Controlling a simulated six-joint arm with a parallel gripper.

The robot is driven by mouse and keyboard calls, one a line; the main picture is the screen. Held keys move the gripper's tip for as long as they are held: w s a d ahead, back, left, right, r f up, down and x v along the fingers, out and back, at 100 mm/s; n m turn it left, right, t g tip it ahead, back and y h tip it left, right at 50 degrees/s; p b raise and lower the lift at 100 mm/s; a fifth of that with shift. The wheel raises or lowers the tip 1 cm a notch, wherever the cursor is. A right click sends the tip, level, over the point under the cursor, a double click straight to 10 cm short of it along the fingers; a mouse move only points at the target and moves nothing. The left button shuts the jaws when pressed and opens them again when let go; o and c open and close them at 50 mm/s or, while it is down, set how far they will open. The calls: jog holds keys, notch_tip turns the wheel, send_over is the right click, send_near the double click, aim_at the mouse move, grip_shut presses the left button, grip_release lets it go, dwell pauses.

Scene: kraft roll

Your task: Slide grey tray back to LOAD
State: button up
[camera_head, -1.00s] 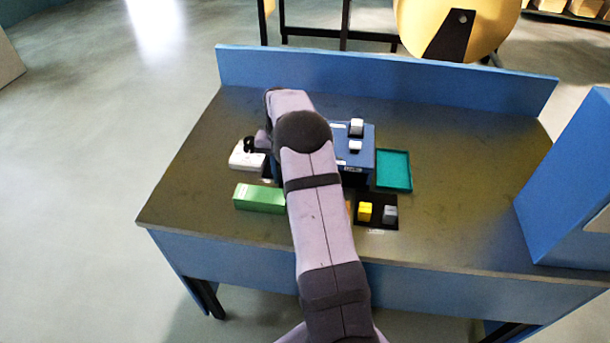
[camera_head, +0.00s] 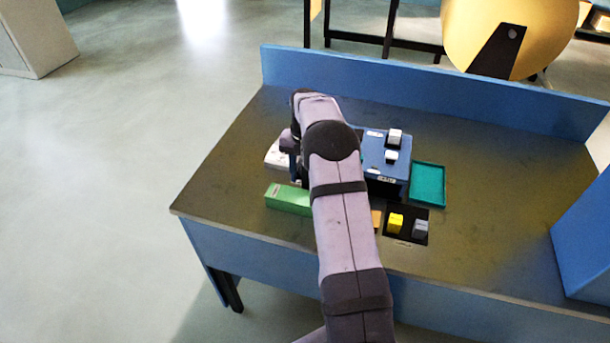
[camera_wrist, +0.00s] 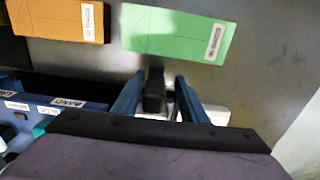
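A flat pale grey-white piece (camera_head: 277,156), which may be the grey tray, lies at the table's left behind the green box. Part of it also shows under and right of the fingers in the wrist view (camera_wrist: 215,115). My gripper (camera_head: 293,175) is low over its right side, pointing down. In the wrist view my gripper (camera_wrist: 160,76) has its two blue fingers apart, with a dark upright block (camera_wrist: 154,92) between them. A gap shows on the block's right; contact on its left cannot be told. The fingers and palm hide most of the pale piece. I cannot read a LOAD label.
A green box (camera_head: 288,198) lies just in front of my gripper. A blue unit (camera_head: 398,172) with white blocks stands to the right, beside a teal tray (camera_head: 428,184). A black holder with yellow (camera_head: 396,222) and grey blocks (camera_head: 420,228) is nearer. The left table end is clear.

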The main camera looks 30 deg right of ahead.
jog(key=shift+s+d, duration=0.1)
jog(key=shift+r+b, duration=0.45)
jog(key=shift+r, duration=0.2)
jog(key=shift+r+b, duration=0.85)
jog(key=shift+r, duration=2.2)
jog(key=shift+s+a+r+n+t+h, duration=0.15)
jog(key=shift+a+r+n+t+h, duration=0.05)
jog(key=shift+r+n, duration=0.25)
jog(key=shift+s+a+r+n+t+h, duration=0.2)
jog(key=shift+r+n, duration=0.1)
jog(key=shift+n, duration=0.25)
jog(key=s+a+f+n, duration=0.3)
jog(key=s+a, duration=0.6)
jog(key=s, duration=0.5)
jog(key=s+a+f+n, duration=0.3)
jog(key=s+a, duration=0.6)
jog(key=s, duration=0.6)
jog(key=shift+a+f+n+g+y, duration=0.15)
jog(key=shift+f+n+g+y, duration=0.05)
jog(key=shift+n+g+y, duration=0.25)
